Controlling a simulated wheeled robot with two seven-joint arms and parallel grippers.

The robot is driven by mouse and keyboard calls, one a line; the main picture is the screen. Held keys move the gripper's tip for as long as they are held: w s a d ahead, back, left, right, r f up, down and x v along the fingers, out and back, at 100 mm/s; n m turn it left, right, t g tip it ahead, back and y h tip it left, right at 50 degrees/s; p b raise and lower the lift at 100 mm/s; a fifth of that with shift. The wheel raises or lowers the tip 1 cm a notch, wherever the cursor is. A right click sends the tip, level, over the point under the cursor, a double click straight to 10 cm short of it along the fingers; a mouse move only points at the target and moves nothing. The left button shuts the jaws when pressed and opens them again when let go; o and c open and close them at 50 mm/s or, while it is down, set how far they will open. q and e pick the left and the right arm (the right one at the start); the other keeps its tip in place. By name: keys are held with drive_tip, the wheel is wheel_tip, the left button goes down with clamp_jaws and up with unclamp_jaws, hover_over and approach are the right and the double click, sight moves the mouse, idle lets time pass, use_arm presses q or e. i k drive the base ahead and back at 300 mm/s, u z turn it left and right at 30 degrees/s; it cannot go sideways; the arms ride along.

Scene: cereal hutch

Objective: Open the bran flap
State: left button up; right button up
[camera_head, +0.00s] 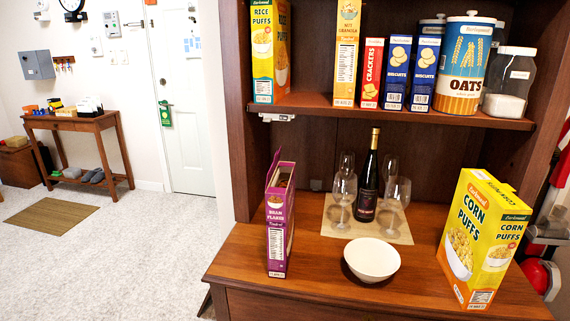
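The purple bran flakes box (278,236) stands upright on the left part of the hutch counter, its narrow printed side towards me. A purple flap (274,166) stands up at the left of its top. The top looks open behind it, with a lighter inside showing, but the box's contents cannot be made out. Neither of my grippers is in view, and nothing is touching the box.
A white bowl (371,260) sits right of the box. A wine bottle (368,183) and several glasses stand on a mat (330,229) behind. A corn puffs box (479,240) stands at right. The shelf (310,104) overhangs the counter's back.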

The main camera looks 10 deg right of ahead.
sight(277, 155)
drive_tip(key=k, duration=0.15)
drive_tip(key=z, duration=1.7)
drive_tip(key=i, duration=1.15)
drive_tip(key=u, duration=1.6)
